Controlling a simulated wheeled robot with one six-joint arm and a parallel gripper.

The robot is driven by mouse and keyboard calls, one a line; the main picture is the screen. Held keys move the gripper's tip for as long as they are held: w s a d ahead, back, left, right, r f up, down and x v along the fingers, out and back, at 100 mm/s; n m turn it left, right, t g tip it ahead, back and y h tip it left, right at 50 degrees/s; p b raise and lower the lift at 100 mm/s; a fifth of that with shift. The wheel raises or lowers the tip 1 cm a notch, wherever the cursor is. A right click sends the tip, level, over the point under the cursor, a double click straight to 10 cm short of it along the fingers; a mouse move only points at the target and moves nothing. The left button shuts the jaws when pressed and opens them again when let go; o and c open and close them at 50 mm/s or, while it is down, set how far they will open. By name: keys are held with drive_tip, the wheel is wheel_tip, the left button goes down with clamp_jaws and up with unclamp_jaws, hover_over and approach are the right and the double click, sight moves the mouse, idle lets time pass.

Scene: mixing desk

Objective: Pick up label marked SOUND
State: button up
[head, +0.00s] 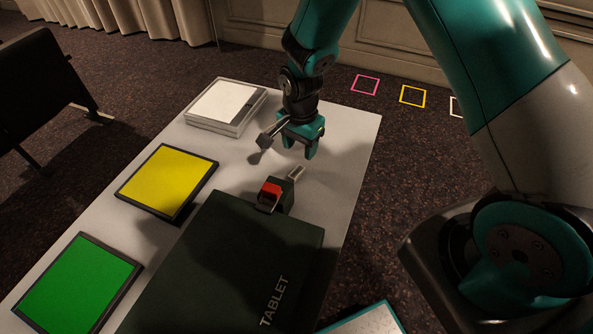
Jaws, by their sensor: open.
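I cannot read the word SOUND anywhere in the head view. A small pale tag-like piece (296,173) shows at the top of a small dark block (285,190) on the table; any marking on it is too small to read. My gripper (300,149) is open and empty, pointing down over the table. It is just above and behind the pale piece in the picture, apart from it.
The light table (335,160) also bears a white panel (222,102), a yellow panel (168,180) and a green panel (78,285) along its left. Table space right of my gripper is clear. A dark chair (45,90) stands left. Pink (365,84) and yellow (412,96) square outlines mark the carpet.

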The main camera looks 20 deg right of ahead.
sight(302, 166)
drive_tip(key=shift+s+d+f+p, duration=0.1)
drive_tip(key=shift+s+f+p, duration=0.1)
drive_tip(key=shift+f, duration=0.8)
drive_tip(key=shift+s+a+f+p, duration=0.1)
drive_tip(key=shift+f+p, duration=0.05)
drive_tip(key=shift+f, duration=0.8)
drive_tip(key=shift+s+d+f+p, duration=0.1)
drive_tip(key=shift+f+p, duration=0.1)
drive_tip(key=shift+f, duration=0.8)
clamp_jaws()
